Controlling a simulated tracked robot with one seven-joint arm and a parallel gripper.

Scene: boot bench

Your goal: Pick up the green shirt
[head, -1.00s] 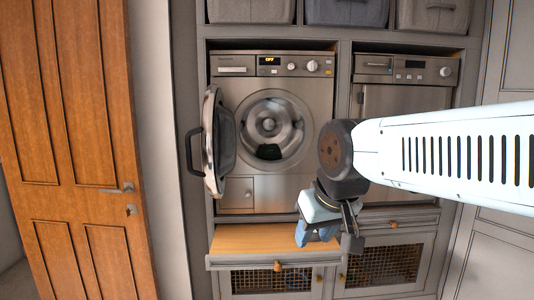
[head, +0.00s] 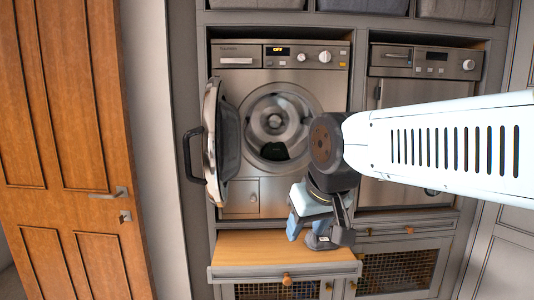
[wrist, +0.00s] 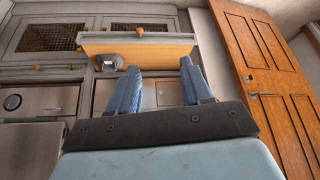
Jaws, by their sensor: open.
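A dark green bundle (head: 279,151), which appears to be the green shirt, lies low in the drum of the front-loading washing machine (head: 238,85). The machine's round door (head: 222,140) stands open to the left. I cannot make out the shirt in the wrist view. My gripper (head: 305,232) is below and to the right of the drum opening, over the wooden pull-out board (head: 245,246). In the wrist view my gripper (wrist: 160,84) shows two blue fingers spread apart with nothing between them.
A second machine (head: 420,88) stands at the right, partly behind my arm. A small dark grey object (wrist: 108,62) lies on the board in the wrist view. An orange wooden door (head: 75,130) is at the left. Mesh-fronted cabinets (head: 395,272) are below.

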